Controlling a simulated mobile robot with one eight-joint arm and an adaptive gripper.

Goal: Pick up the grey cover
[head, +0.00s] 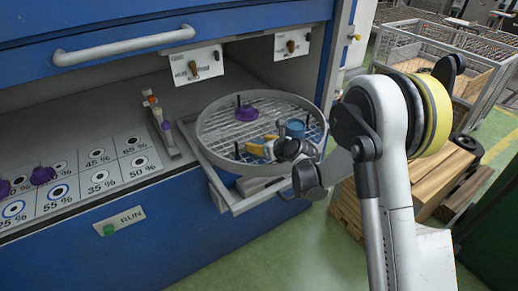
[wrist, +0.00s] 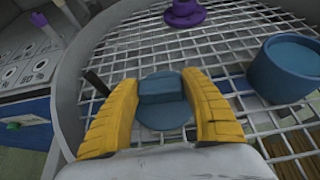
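The grey cover (wrist: 163,118) is a blue-grey disc with a raised block on top, in the middle of the wrist view. My gripper (wrist: 162,90) has its two yellow fingers one on each side of that block, and both appear to touch it. The fingers hide the sides of the cover. In the head view my gripper (head: 258,150) is low over the front of the round mesh turntable (head: 208,122). I cannot make out the cover clearly there, and whether it rests on the mesh cannot be told.
A blue pot (wrist: 285,68) stands on the mesh to the right, close to my right finger. A purple knobbed piece (wrist: 184,12) lies farther back. Dark upright pins and the turntable's raised rim (wrist: 72,75) surround the spot. The blue cabinet (head: 150,250) overhangs the back.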

